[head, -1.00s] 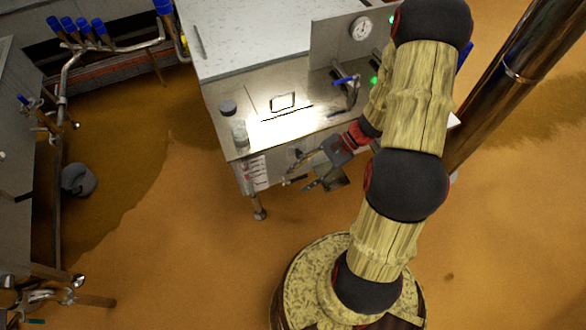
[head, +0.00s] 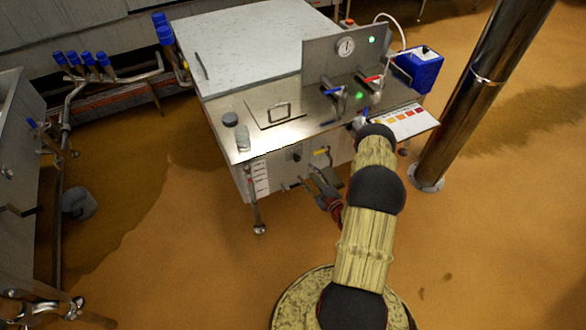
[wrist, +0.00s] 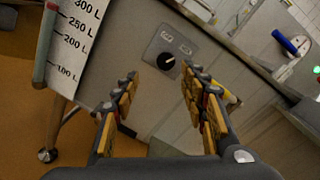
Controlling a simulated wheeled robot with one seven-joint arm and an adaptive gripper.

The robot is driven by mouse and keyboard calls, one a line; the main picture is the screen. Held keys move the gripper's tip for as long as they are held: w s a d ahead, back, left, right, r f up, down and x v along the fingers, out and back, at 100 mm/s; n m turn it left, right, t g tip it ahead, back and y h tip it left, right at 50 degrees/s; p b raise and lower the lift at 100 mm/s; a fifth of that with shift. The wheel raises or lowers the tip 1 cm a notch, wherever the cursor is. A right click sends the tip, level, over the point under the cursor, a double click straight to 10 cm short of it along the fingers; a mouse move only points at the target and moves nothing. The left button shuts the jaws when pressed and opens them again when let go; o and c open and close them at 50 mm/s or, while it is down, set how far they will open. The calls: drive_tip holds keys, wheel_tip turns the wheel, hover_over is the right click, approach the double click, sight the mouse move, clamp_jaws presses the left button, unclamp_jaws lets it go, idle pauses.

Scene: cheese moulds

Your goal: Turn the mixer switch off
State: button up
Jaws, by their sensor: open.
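The mixer switch (wrist: 167,62) is a round black knob on a grey plate on the vat's front panel. A small light mark shows on the knob, and two small symbols sit above it on the plate. In the head view the switch (head: 294,156) is a small dark spot below the worktop edge. My gripper (wrist: 160,74) is open and empty, with the knob between and beyond its fingertips in the wrist view; I see no contact. In the head view my gripper (head: 309,182) is in front of the panel, slightly below and right of the switch.
A yellow-handled valve (head: 321,152) is right of the switch, and shows partly behind a finger in the wrist view (wrist: 232,98). A litre scale (wrist: 72,42) is on the left. The worktop (head: 285,135) overhangs the panel. A steel post (head: 478,95) stands right.

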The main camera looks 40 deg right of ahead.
sight(298, 160)
drive_tip(key=shift+n, duration=0.3)
drive_tip(key=w, duration=0.2)
drive_tip(key=w+d+b, duration=0.1)
drive_tip(key=w, duration=0.4)
drive_tip(key=shift+w+d+r, duration=0.25)
drive_tip(key=shift+w+d, duration=0.1)
drive_tip(key=shift+w, duration=0.05)
drive_tip(key=shift+c, duration=0.7)
clamp_jaws()
